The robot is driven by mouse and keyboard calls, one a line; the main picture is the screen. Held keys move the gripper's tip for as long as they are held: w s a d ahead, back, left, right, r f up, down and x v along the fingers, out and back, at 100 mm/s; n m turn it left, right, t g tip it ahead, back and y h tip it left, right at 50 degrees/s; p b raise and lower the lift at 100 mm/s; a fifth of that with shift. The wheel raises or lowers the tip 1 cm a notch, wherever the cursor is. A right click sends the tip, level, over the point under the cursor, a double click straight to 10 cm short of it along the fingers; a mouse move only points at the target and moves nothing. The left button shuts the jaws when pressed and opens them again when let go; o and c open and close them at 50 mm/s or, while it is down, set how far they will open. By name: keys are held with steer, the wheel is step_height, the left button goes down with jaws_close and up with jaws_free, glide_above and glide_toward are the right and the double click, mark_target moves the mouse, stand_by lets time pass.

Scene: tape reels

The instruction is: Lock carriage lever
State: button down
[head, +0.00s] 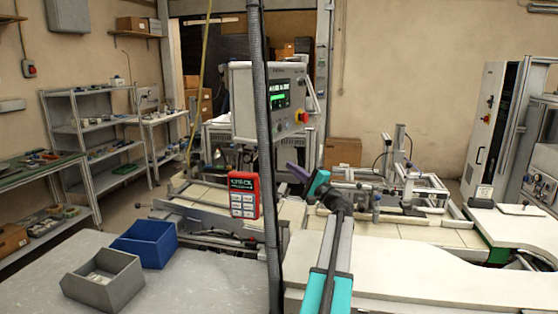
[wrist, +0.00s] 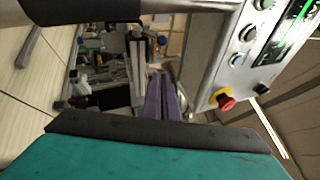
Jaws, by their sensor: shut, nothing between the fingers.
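My gripper (head: 294,168) has purple fingers and shows at the end of my teal and black arm, above the pale bench in the head view. In the wrist view its purple fingers (wrist: 160,92) lie together, with nothing between them. A metal carriage-like assembly (head: 410,187) with rails and uprights stands on the bench to the right of my gripper in the head view, apart from it. I cannot make out for certain which part is the carriage lever. A grey bar-shaped part (wrist: 30,45) lies at the upper left of the wrist view; I cannot tell what it is.
A control panel (head: 270,98) with a red stop button stands behind and left of my gripper; it is close in the wrist view (wrist: 232,58). A red keypad box (head: 244,195), a blue bin (head: 144,244) and a grey bin (head: 104,281) are at left. The pale front worktop (head: 410,268) is clear.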

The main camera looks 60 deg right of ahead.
steer(key=w+r+p, duration=0.4)
steer(key=w+p, duration=0.1)
steer(key=w, duration=0.7)
steer(key=shift+w+d+r, duration=0.15)
steer(key=shift+d, duration=0.3)
